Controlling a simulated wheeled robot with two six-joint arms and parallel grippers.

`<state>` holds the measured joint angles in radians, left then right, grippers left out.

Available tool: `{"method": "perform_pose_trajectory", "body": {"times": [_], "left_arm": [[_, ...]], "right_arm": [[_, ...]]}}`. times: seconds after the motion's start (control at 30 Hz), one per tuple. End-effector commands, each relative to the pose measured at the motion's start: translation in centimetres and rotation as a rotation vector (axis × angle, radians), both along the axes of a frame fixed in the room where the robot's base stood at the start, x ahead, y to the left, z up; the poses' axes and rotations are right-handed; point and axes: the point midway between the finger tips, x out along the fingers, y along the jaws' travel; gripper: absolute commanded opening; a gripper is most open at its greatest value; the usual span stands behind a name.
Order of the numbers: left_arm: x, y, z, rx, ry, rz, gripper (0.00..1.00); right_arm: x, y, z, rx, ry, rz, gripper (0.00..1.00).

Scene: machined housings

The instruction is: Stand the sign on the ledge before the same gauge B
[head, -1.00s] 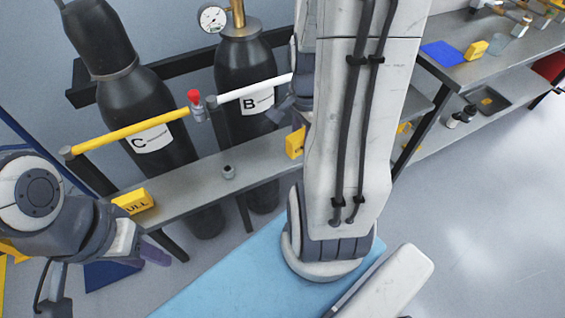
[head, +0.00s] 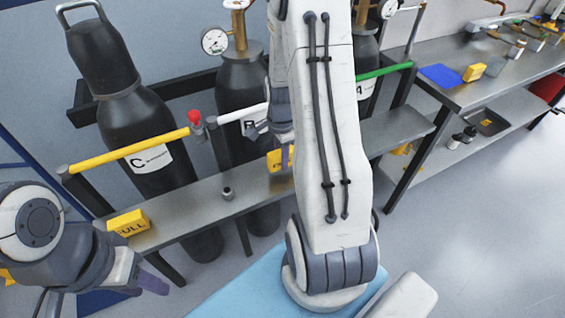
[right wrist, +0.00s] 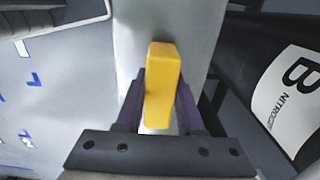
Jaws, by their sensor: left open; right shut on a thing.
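A yellow sign (head: 278,160) is in my right gripper, over or on the grey ledge (head: 185,202); I cannot tell whether it touches. In the right wrist view the fingers of my right gripper (right wrist: 160,98) are shut on the sign (right wrist: 163,75), with the ledge (right wrist: 195,25) behind it. The cylinder labelled B (head: 238,88), with a round gauge (head: 214,41) on top, stands behind the ledge, left of the sign; my right arm partly hides its label. The B label (right wrist: 290,100) shows in the right wrist view. My left gripper (head: 150,283) is open and empty at lower left.
Another yellow sign (head: 129,223) reading FULL stands on the ledge before cylinder C (head: 140,125). A small metal fitting (head: 228,193) sits on the ledge before B. Yellow, white and green bars run above the ledge.

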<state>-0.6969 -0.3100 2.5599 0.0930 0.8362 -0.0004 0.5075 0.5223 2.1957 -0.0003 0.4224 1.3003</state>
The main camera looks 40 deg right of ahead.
Motion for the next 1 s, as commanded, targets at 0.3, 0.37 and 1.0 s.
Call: {"method": "perform_pose_trajectory", "body": {"times": [0.3, 0.37, 1.0], "left_arm": [[0.0, 0.0, -0.1, 0.000, 0.000, 0.000, 0.41], [0.0, 0.0, -0.1, 0.000, 0.000, 0.000, 0.41], [0.0, 0.0, -0.1, 0.000, 0.000, 0.000, 0.41]], "right_arm": [[-0.1, 0.0, -2.7, 0.000, 0.000, 0.000, 0.00], [-0.1, 0.0, -2.7, 0.000, 0.000, 0.000, 0.00], [-0.1, 0.0, -2.8, 0.000, 0.001, 0.001, 0.67]]}}
